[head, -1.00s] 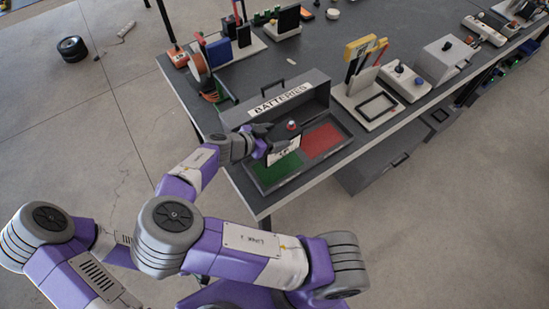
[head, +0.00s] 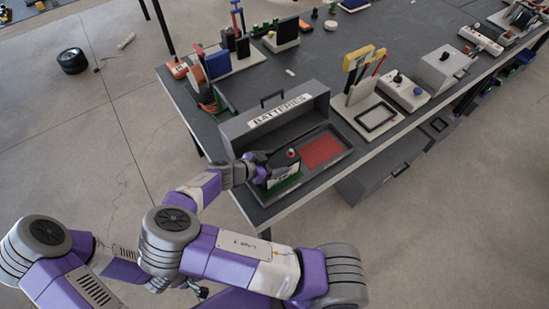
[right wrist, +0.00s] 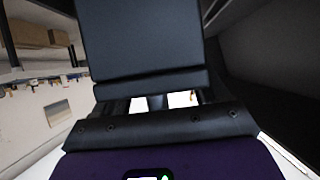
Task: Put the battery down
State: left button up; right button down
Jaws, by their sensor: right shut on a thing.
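The battery (head: 283,169) is a dark block with a pale label and a red terminal on top. It stands roughly upright in the left half of the open case marked BATTERIES (head: 345,153), at the green pad (head: 287,185). I cannot tell whether its base touches the pad. My right gripper (head: 262,167) is shut on the battery from its left side. In the right wrist view, a dark block (right wrist: 140,45), likely the battery, fills the middle between the fingers and hides their tips. My left gripper does not show clearly.
The red pad (head: 321,150) to the right is bare. The case's raised lid (head: 235,133) stands behind the battery. A pale stand with yellow-handled tools (head: 368,118) is to the right, and a cable reel (head: 196,80) is at the left. The table's front edge is close.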

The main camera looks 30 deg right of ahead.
jog(key=shift+f, duration=0.4)
grip_release()
jog(key=shift+f, duration=0.2)
jog(key=shift+r, duration=0.1)
jog(key=v, duration=1.2)
jog(key=shift+s+p, duration=0.1)
jog(key=shift+p, duration=0.2)
